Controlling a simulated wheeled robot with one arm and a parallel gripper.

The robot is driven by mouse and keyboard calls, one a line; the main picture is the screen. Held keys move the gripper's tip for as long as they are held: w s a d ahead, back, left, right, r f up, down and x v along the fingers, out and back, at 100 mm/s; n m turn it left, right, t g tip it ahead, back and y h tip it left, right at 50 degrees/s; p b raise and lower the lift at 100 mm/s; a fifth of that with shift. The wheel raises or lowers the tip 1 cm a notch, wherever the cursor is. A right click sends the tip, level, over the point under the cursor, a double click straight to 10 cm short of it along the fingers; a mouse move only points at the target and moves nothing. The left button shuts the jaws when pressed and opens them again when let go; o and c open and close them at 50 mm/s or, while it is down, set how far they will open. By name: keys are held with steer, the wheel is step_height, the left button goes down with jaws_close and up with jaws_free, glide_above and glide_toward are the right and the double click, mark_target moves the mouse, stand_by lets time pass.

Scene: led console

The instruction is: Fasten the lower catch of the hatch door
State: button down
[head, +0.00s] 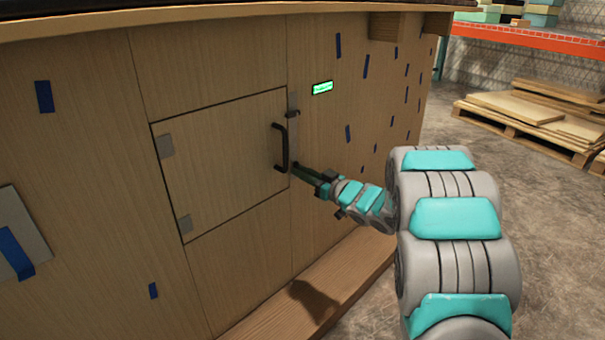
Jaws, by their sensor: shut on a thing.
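The hatch door (222,160) is a square wooden panel lying flush in the front of the wooden console, with hinges on its left edge. A black bar handle (283,148) stands near its right edge. The upper catch (292,112) is a small dark piece on a grey plate at the door's right edge. My gripper (297,167) reaches in from the right and is shut at the lower right edge of the door, just below the handle. The lower catch lies at the fingertips and is mostly hidden by them. I cannot make out its angle.
A green lit display (322,87) sits to the upper right of the door. Blue tape strips (348,133) mark the console face. A wooden ledge (345,290) runs along the console's foot. Pallets with boards (540,112) stand at the back right. Bare floor lies between.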

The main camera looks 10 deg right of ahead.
steer(key=shift+f, duration=0.1)
steer(key=shift+s+a+f+n+b, duration=0.15)
steer(key=shift+n+b, duration=1)
steer(key=shift+n, duration=1.8)
steer(key=shift+a+f+n+b, duration=0.1)
steer(key=shift+n+b, duration=1.1)
steer(key=shift+n, duration=1.7)
steer(key=shift+s+a+f+n+b, duration=0.15)
steer(key=shift+n+b, duration=1)
steer(key=shift+n, duration=1.8)
steer(key=shift+d, duration=0.1)
steer(key=c, duration=0.9)
jaws_free()
steer(key=shift+w, duration=0.1)
steer(key=shift+o, duration=0.2)
